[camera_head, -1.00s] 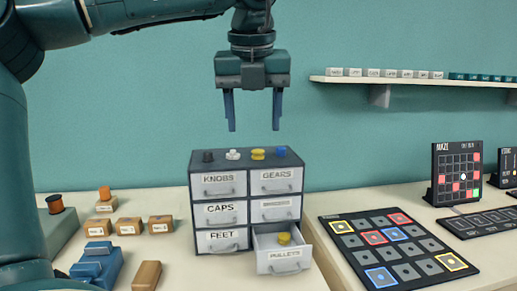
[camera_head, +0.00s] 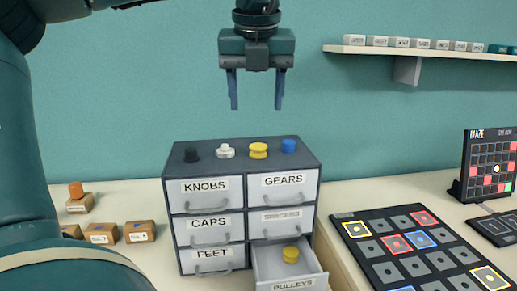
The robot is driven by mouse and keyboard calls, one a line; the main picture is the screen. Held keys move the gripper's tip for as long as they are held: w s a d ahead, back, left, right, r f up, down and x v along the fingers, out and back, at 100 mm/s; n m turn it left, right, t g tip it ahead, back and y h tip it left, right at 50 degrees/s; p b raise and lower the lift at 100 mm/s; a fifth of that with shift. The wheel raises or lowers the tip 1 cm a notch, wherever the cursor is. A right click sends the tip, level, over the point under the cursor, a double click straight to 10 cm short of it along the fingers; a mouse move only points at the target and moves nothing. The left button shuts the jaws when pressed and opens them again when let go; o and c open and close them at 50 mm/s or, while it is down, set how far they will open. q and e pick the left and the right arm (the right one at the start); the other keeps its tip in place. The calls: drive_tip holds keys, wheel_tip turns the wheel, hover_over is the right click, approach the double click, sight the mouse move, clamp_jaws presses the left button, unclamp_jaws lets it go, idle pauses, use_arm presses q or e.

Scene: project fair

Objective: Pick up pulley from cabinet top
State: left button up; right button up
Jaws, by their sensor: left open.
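A small cabinet (camera_head: 244,216) with labelled drawers stands on the table. On its top sit, left to right, a black knob (camera_head: 191,155), a white gear-like part (camera_head: 225,151), a yellow pulley (camera_head: 258,151) and a blue cap (camera_head: 288,146). My left gripper (camera_head: 256,105) is open and empty, fingers pointing down, above the cabinet top and roughly over the yellow pulley. The lower right drawer, marked PULLEYS (camera_head: 293,285), is pulled open, and another yellow pulley (camera_head: 291,254) lies inside it. My right gripper is not in view.
Small labelled boxes (camera_head: 139,231) stand left of the cabinet, one with an orange part (camera_head: 76,189). A dark board with coloured squares (camera_head: 420,250) lies at the right. A maze panel (camera_head: 490,165) stands behind it. A wall shelf (camera_head: 420,51) is at upper right.

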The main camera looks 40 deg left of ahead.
use_arm(q)
hover_over(258, 146)
drive_tip(key=s+d, duration=0.1)
drive_tip(key=s, duration=0.1)
wheel_tip(258, 146, down, 5)
drive_tip(key=shift+d+r, duration=0.1)
drive_tip(key=shift+r, duration=0.05)
drive_tip(key=shift+w+p+x, duration=0.15)
drive_tip(key=shift+p+x, duration=0.05)
drive_tip(key=shift+x, duration=1.15)
drive_tip(key=shift+w+p+x, duration=0.15)
drive_tip(key=shift+w+x, duration=0.05)
drive_tip(key=shift+x, duration=1.15)
drive_tip(key=shift+d+r, duration=0.1)
drive_tip(key=shift+c, duration=0.5)
drive_tip(key=c, duration=1)
drive_tip(key=shift+o, duration=0.2)
